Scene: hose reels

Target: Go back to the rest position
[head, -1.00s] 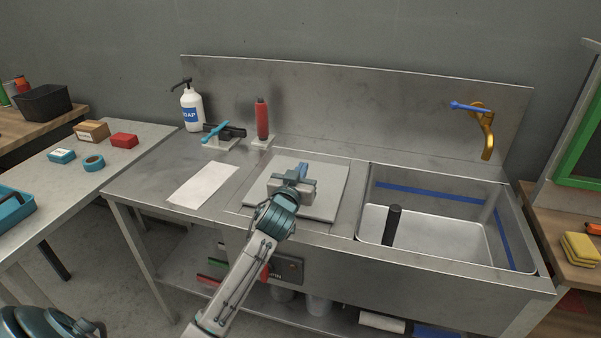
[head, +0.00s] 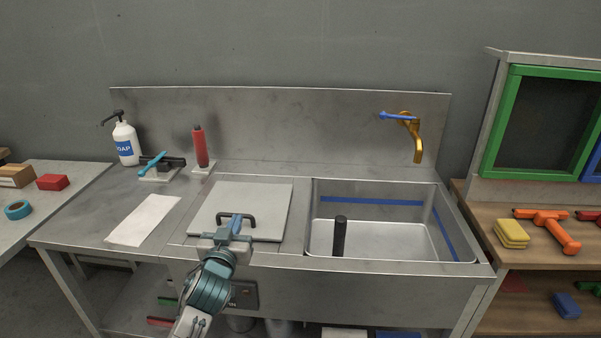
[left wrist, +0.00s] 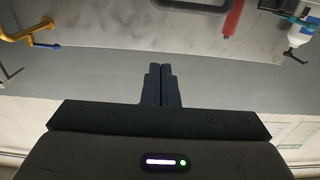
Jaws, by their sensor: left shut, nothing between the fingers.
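My left gripper (head: 236,222) is at the front of the steel counter, near the dark handle (head: 236,218) of a square grey lid (head: 262,195). In the left wrist view its two fingers (left wrist: 160,85) are together with nothing between them. That view looks upside down to me, with part of a dark handle (left wrist: 190,5) at its top edge, apart from the fingertips. My right gripper is not in view.
A sink (head: 385,205) with a dark upright cylinder (head: 339,236) is right of the lid. A gold tap (head: 417,145) is above it. A white sheet (head: 143,219), soap bottle (head: 126,144) and red cylinder (head: 200,147) are on the left. A wooden shelf with tools (head: 550,230) is at right.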

